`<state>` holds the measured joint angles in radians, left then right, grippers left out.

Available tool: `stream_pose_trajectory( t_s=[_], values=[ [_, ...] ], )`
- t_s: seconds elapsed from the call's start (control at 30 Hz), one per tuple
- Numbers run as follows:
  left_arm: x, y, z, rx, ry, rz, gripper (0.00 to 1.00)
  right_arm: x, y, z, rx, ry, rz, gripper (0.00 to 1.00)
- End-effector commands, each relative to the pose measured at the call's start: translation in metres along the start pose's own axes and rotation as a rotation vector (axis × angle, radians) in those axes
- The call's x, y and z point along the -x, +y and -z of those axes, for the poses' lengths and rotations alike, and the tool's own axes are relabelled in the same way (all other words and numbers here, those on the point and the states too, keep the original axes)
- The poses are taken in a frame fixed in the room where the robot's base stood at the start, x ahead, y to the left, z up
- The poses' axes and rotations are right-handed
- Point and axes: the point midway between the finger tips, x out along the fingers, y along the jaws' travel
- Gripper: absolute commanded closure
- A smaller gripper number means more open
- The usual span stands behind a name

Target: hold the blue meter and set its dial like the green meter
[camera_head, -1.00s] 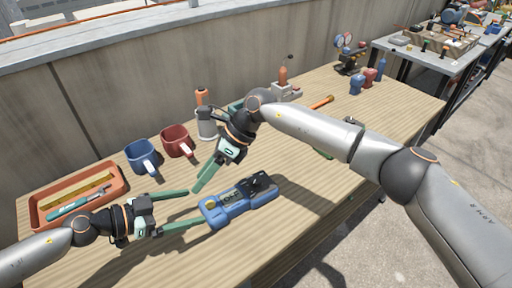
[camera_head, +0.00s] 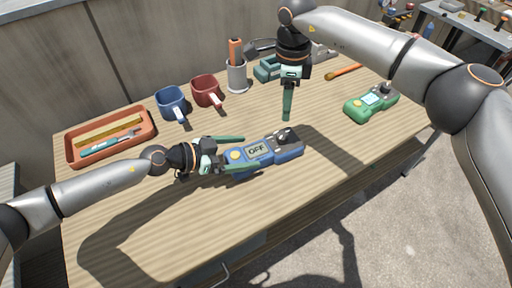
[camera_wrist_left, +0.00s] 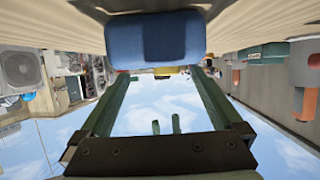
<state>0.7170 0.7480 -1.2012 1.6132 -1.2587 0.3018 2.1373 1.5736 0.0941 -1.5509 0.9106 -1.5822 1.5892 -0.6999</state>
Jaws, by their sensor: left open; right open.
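The blue meter (camera_head: 240,157) lies on the bench, its display reading OFF and its dark dial (camera_head: 284,136) at the right end. My left gripper (camera_head: 252,153) is open, with its fingers on either side of the meter's left end; contact is unclear. In the left wrist view the blue end of the meter (camera_wrist_left: 155,42) shows just beyond the finger tips. My right gripper (camera_head: 287,117) is open and points down, apart from the meter, above and behind its dial. The green meter (camera_head: 360,110) lies to the right with a dial on top; its display is too small to read.
An orange tray (camera_head: 72,154) with tools, a blue mug (camera_head: 172,104), a red mug (camera_head: 206,91) and a grey holder (camera_head: 237,76) stand along the back left. An orange-handled tool (camera_head: 343,72) lies behind the green meter. The bench front is clear.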

Motion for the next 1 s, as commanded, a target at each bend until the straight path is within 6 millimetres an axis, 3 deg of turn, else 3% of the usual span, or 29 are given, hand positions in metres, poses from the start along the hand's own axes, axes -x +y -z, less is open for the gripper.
stream_pose_trajectory(
  t_s=[0.1,0.3,0.67,1.0],
  values=[
    [-0.019,0.001,0.001,0.001,0.001,-0.001,0.0,0.0,0.0,0.0,0.0,-0.001,0.0,0.5],
    [-0.037,0.0,0.0,0.001,0.001,0.0,0.0,0.0,0.0,0.0,0.0,-0.001,0.0,0.5],
    [-0.041,0.0,0.0,0.0,0.0,0.001,0.0,0.0,0.0,0.0,0.0,-0.001,-0.001,0.5],
    [-0.041,0.0,0.0,0.001,0.0,0.001,0.36,0.0,0.0,0.0,0.0,-0.001,0.0,0.5]
  ],
)
